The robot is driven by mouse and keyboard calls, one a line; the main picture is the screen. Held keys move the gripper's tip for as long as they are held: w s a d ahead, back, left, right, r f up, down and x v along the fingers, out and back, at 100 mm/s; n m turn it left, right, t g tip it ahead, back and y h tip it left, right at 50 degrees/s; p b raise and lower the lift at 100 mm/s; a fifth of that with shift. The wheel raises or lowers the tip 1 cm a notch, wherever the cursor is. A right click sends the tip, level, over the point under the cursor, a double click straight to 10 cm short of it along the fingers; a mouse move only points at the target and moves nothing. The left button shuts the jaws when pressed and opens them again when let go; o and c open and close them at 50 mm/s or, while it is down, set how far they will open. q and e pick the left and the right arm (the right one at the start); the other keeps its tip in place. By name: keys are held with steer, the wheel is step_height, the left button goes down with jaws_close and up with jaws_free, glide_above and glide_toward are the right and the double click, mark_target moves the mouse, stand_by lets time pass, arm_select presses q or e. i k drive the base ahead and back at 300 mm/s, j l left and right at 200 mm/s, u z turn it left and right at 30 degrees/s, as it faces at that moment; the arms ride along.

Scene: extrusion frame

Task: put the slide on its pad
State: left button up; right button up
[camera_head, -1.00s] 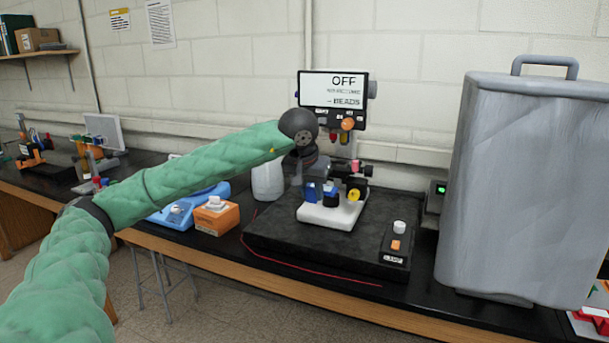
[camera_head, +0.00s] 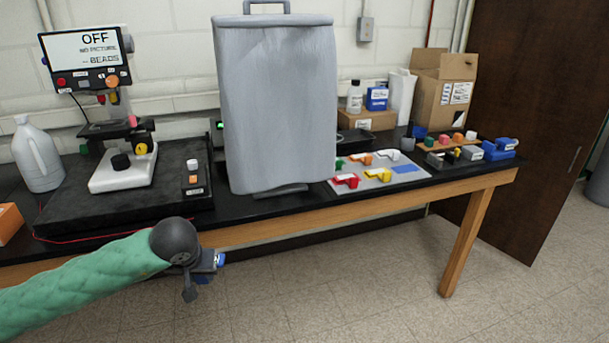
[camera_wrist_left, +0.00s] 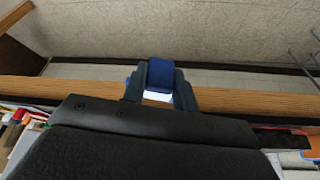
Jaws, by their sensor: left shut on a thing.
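My left gripper (camera_head: 203,268) is in front of the bench's front edge, below the bench top, shut on the blue slide (camera_head: 219,259). Only a small blue part of the slide shows in the head view. In the left wrist view the blue slide (camera_wrist_left: 160,73) sits between the fingers (camera_wrist_left: 160,88), with a whitish part below it. A flat blue pad (camera_head: 405,168) lies bare on the right of a white board (camera_head: 361,186), well to the right of the gripper. My right gripper is out of view.
Red, green, orange and yellow pieces (camera_head: 379,176) lie on the board. A tall grey covered box (camera_head: 277,110) stands between the board and the microscope (camera_head: 122,168). A cardboard box (camera_head: 441,92) stands behind the board. The space in front of the bench is clear.

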mark_target(405, 169)
steer(key=i+l, duration=0.1)
steer(key=l, duration=0.25)
steer(key=i+l+z, duration=0.1)
steer(key=l, duration=0.3)
steer(key=i+l+z, duration=0.1)
steer(key=l, duration=0.25)
steer(key=i+l, duration=0.2)
steer(key=l, duration=0.15)
steer(key=i+l+z, duration=0.1)
steer(key=l, duration=0.25)
